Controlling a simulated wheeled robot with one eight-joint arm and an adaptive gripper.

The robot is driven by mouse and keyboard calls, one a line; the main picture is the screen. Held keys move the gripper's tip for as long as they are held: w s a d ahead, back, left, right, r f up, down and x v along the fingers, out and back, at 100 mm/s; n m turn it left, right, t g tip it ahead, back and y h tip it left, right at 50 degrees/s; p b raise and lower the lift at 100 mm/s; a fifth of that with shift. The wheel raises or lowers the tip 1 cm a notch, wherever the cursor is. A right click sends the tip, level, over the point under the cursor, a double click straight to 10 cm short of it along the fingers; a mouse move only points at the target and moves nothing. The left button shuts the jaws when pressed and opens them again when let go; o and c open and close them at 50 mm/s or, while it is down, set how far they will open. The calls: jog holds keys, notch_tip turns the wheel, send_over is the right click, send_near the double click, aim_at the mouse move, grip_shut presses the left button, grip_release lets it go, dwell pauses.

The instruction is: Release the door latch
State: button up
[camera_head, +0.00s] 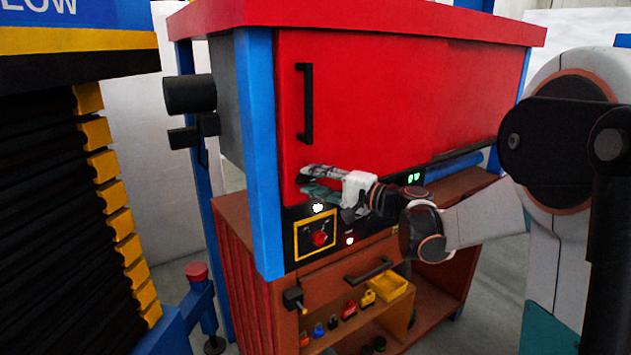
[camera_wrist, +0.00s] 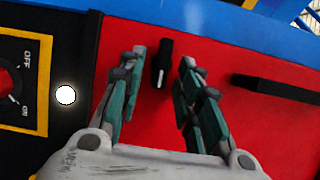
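The red door (camera_head: 390,90) of the panel is closed, with a black vertical handle (camera_head: 305,103) near its left edge. A small black latch knob (camera_wrist: 162,64) with a white mark shows on the red surface in the wrist view. My gripper (camera_wrist: 162,75) is open, its two fingers on either side of the latch, with visible gaps to both. I cannot tell how deep the fingers reach around it. In the head view my gripper (camera_head: 308,180) is at the door's lower left corner and hides the latch. The black handle (camera_wrist: 276,88) lies right of the fingers in the wrist view.
Below the door, a black control strip holds a yellow-framed red rotary switch (camera_head: 319,238) and a lit white button (camera_head: 318,208). A blue post (camera_head: 262,150) borders the door's left. Shelves with a yellow bin (camera_head: 388,288) are underneath. A striped machine (camera_head: 75,180) stands left.

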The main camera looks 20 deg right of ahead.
jog(key=v, duration=1.1)
jog(key=shift+s+d, duration=0.3)
